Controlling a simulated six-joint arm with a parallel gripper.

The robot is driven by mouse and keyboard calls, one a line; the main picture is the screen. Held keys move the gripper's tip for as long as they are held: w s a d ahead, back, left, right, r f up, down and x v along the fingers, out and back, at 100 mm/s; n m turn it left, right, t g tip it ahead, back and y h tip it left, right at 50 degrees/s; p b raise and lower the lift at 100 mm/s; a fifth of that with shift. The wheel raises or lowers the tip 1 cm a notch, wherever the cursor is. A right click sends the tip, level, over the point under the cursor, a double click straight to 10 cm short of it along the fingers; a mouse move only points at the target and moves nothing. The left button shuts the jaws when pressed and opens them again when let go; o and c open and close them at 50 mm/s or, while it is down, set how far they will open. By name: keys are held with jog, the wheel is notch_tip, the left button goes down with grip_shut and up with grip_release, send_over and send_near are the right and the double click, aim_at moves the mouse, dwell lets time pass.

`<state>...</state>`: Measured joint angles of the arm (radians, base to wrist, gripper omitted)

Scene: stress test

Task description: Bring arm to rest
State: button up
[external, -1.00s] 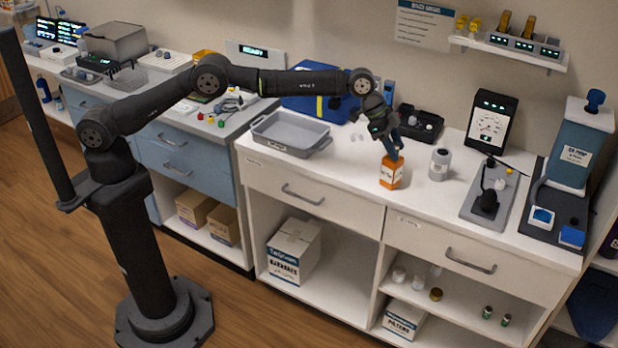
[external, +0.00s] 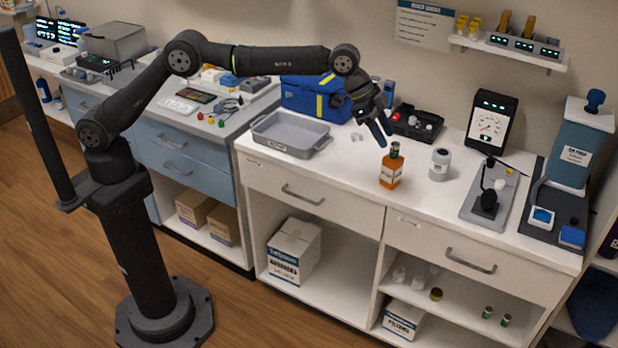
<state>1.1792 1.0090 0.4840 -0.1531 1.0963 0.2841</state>
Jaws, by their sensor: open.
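My gripper (external: 382,130) is open and empty, above the white counter, just left of and a little above an orange bottle. The orange bottle (external: 390,170) with a dark green cap stands upright on the counter near its front edge. The gripper looks apart from the bottle. My arm reaches from its base on the floor at the left, over the counter, bent downward at the wrist.
A grey tray (external: 288,134) lies left of the gripper, with a blue bag (external: 312,98) behind it. A dark tray (external: 416,126) with small items is behind the bottle. A grey-white jar (external: 439,164) stands to its right. The white counter (external: 340,165) is clear between tray and bottle.

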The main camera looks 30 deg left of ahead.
jog(key=w+a+f, duration=0.4)
jog(key=w+f, duration=0.2)
jog(key=w, duration=0.2)
jog(key=w+a+f, duration=0.5)
jog(key=w+f, duration=0.2)
jog(key=w, duration=0.2)
jog(key=shift+f+n, duration=0.25)
jog(key=shift+n, duration=0.05)
jog(key=shift+w, duration=0.1)
jog(key=s+d+r, duration=0.4)
jog(key=s+r, duration=0.2)
jog(key=s, duration=0.2)
jog(key=s+d+r, duration=0.3)
jog(key=s+r, duration=0.3)
jog(key=s, duration=0.2)
jog(key=shift+s+d+r, duration=0.25)
jog(key=shift+d, duration=0.1)
